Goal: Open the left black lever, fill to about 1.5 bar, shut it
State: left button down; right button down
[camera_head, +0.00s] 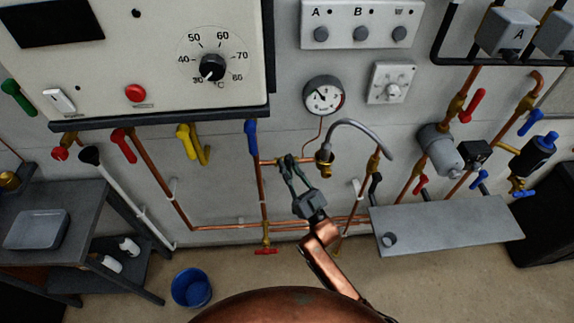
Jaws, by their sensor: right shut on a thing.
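My right gripper (288,163) is shut at the brass filling valve left of the grey braided hose (358,128). The left black lever is mostly hidden between its fingers, so I cannot tell its exact angle. The other black lever (375,187) hangs on the right-hand filling valve, below the hose's right end. The round white pressure gauge (323,96) is on the wall above. Its dark needle is too small to read in bar. My left gripper is not in view.
A boiler (120,60) with a dial and red button hangs upper left. Red, yellow and blue levers sit on pipes around the valve. A grey shelf (465,222) stands at right. A blue bucket (191,287) is on the floor, and a dark bench (85,200) at left.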

jog(key=c, duration=1.8)
grip_release()
jog(key=v, duration=1.2)
